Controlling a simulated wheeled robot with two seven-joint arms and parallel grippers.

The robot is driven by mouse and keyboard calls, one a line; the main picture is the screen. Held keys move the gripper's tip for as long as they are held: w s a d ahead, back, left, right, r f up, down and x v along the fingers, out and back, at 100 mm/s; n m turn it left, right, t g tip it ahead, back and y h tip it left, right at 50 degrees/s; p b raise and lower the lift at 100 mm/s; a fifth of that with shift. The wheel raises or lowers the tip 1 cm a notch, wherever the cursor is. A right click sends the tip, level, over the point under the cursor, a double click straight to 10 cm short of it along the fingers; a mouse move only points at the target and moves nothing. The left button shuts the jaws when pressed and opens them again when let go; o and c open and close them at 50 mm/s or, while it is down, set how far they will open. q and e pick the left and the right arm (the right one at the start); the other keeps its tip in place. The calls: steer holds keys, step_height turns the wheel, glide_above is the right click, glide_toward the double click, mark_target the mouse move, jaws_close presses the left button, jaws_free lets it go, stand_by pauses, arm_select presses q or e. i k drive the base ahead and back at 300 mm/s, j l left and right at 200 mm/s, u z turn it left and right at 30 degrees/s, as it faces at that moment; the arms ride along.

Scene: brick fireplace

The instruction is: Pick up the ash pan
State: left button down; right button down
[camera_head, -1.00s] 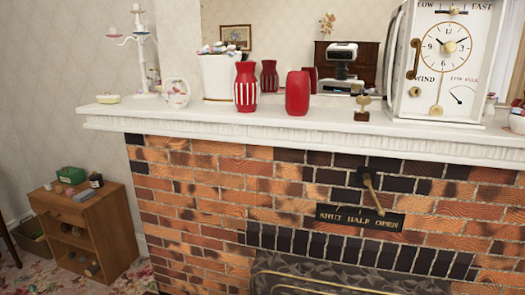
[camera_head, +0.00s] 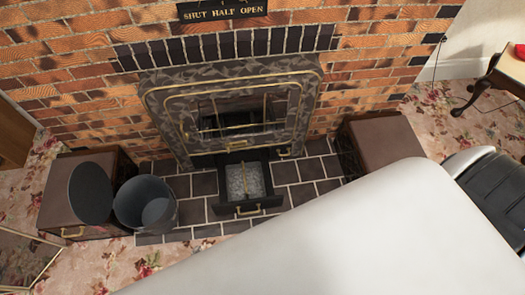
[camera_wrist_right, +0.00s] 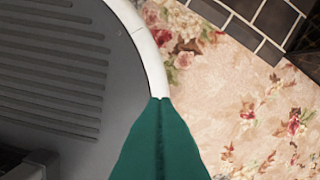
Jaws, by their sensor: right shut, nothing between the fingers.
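The ash pan (camera_head: 229,208) is a dark, shallow, drawer-like tray at the foot of the fireplace. It juts out onto the tiled hearth, has a brass handle on its front and holds grey ash. My right gripper (camera_wrist_right: 161,101) shows in the right wrist view as green fingers pressed together, empty. It hangs above my own base and the floral carpet, away from the pan. The pan does not show in the right wrist view. My left gripper is not in view.
The fireplace (camera_head: 160,97) has brass trim. A dark bucket (camera_head: 145,210) and a brown box (camera_head: 50,205) stand left of the pan, another brown box (camera_head: 385,145) right. My white arm or body covers the lower right. Tiled hearth (camera_head: 300,193) around the pan is clear.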

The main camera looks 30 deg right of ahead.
mark_target(245, 181)
steer(key=k+l+u, duration=0.2)
steer(key=k+l, duration=0.35)
steer(key=l, duration=0.2)
steer(key=k+l+u, duration=0.2)
steer(key=k+l, duration=0.35)
steer(key=l, duration=0.15)
